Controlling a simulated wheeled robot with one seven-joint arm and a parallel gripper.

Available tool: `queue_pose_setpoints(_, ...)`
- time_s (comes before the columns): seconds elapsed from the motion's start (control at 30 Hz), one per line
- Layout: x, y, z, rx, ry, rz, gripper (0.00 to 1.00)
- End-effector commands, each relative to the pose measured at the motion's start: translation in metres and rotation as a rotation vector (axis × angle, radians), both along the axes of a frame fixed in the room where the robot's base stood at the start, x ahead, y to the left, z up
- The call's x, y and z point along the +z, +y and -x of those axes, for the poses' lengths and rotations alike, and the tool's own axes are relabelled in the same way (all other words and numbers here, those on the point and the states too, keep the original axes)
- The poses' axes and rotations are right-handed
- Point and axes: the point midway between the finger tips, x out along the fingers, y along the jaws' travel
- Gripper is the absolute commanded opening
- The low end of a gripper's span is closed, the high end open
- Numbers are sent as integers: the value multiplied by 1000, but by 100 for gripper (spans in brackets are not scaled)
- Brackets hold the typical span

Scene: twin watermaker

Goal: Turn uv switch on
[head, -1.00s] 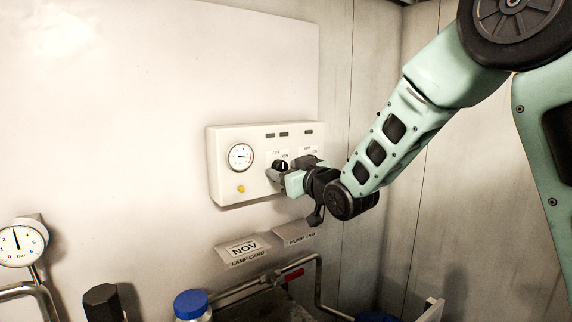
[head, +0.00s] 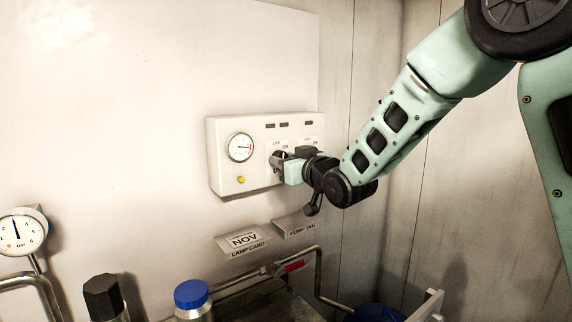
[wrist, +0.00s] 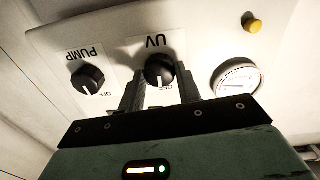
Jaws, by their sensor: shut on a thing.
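The UV switch is a round black knob (wrist: 160,70) below the "UV" label in the wrist view. In the head view my gripper (head: 280,161) reaches the white control box (head: 226,188) from the right and hides most of the knob.
The pump knob (wrist: 88,78) is beside the UV knob. The box also carries a gauge (head: 240,147) and a yellow button (head: 241,180). Below are label cards (head: 243,241), pipes, a red handle (head: 292,267) and a blue-capped bottle (head: 191,294).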

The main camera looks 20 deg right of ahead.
Motion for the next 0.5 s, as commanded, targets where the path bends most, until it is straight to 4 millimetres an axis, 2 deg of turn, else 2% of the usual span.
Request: queue_pose_setpoints(0.5, -3, -1, 0, -1, 136, -425, 11)
